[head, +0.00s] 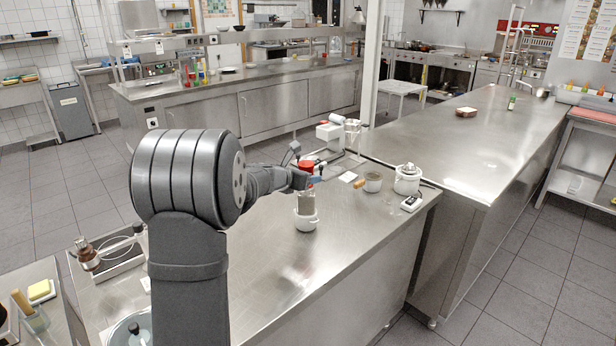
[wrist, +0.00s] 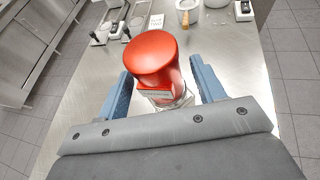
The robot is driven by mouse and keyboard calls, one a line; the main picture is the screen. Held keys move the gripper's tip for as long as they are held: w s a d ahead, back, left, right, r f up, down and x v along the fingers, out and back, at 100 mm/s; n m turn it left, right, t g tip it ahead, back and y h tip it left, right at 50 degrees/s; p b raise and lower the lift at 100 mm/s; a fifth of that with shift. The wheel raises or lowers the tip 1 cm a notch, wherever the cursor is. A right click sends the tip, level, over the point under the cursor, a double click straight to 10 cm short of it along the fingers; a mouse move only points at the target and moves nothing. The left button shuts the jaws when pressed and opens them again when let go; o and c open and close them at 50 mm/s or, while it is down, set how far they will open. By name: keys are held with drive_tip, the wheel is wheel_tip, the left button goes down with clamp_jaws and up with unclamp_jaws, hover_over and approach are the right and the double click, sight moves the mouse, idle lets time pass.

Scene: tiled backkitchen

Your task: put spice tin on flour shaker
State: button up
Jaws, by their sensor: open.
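The red rounded piece (wrist: 152,55), which I take for the spice tin, stands between my fingers in the wrist view. It also shows as a red patch beside my gripper in the head view (head: 306,165). A silvery piece (wrist: 186,100) shows directly beneath it, likely the flour shaker; most of it is hidden by the red piece and my gripper, so I cannot tell whether they touch. My gripper (wrist: 160,85) is open, with a blue finger on each side of the red piece and visible gaps.
The steel counter's front part (head: 285,265) is clear.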

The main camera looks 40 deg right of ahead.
sight(309, 167)
drive_tip(key=v, duration=0.9)
drive_tip(key=shift+d+f, duration=0.1)
drive_tip(key=shift+d, duration=0.05)
drive_tip(key=x, duration=1.1)
drive_tip(key=shift+d+f, duration=0.1)
drive_tip(key=shift+d, duration=0.1)
drive_tip(key=shift+w+d, duration=0.15)
drive_tip(key=shift+d, duration=0.1)
drive_tip(key=shift+r, duration=1.4)
drive_tip(key=shift+a, duration=0.1)
drive_tip(key=shift+f, duration=0.1)
